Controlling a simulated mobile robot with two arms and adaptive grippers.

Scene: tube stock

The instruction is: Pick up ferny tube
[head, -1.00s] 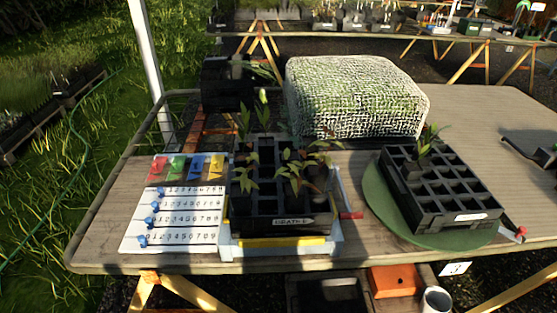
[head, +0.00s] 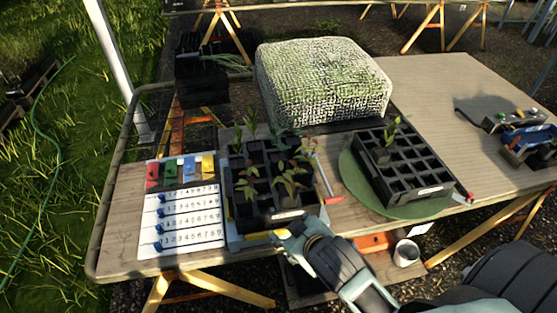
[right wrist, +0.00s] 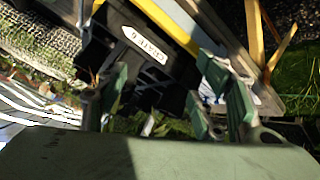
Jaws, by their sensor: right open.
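A black tube tray (head: 262,222) with several leafy seedlings stands on the left part of the bench. Upright green plants (head: 245,128) are at its back and reddish-green ones (head: 290,182) at its front. I cannot tell which is the ferny tube. My right gripper (head: 280,235) is at the tray's front edge, coming in from the lower right. In the right wrist view it is open (right wrist: 165,100), with the tray's labelled front (right wrist: 143,42) close by and nothing clearly between the fingers. My left gripper is not in view.
A second black tray (head: 405,170) with one seedling stands on a green round mat (head: 362,188). A mesh-covered block (head: 322,85) is behind. A numbered slider board (head: 182,222) lies left. A blue-and-dark device (head: 527,140) is at right. The bench's back right is clear.

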